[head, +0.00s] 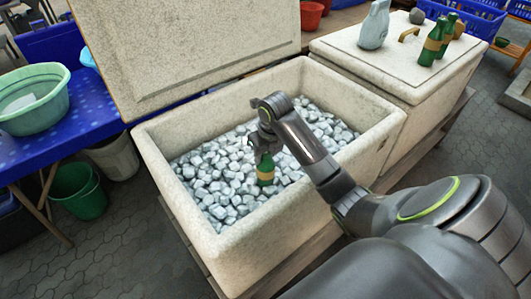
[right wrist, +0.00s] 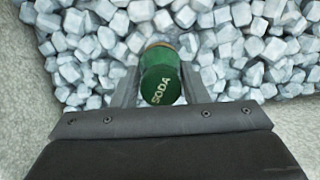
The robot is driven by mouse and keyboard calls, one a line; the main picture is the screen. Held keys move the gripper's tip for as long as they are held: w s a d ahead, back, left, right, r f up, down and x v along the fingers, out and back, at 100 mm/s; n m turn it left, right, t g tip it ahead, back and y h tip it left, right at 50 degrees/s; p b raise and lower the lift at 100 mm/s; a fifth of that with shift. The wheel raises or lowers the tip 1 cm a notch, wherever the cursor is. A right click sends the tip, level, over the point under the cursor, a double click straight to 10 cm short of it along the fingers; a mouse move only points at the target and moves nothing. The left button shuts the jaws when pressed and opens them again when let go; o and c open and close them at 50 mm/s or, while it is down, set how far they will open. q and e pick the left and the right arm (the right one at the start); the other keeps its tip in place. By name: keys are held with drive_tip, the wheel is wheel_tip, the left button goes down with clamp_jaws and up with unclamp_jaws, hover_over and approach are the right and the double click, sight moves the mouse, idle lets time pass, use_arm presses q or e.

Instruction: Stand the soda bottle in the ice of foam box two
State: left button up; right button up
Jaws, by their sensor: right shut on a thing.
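The foam box (head: 225,245) is open, with its lid tilted back, and is filled with grey-white ice cubes (head: 215,180). My right gripper (head: 265,160) is inside the box, shut on the green soda bottle (head: 265,177). My left gripper is not in view.
A closed foam box (head: 400,85) stands at the right with green bottles (head: 432,45) and a pale jug (head: 374,25) on its lid. A blue table (head: 85,125) with a green basin (head: 35,97) is at the left. The raised lid (head: 190,50) backs the open box.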

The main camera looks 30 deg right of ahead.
drive_tip(key=shift+f+b, duration=0.45)
drive_tip(key=shift+b, duration=0.05)
drive_tip(key=o, duration=1.5)
drive_tip(key=shift+o, duration=0.2)
wheel_tip(320, 180, up, 27)
drive_tip(key=p, duration=2.1)
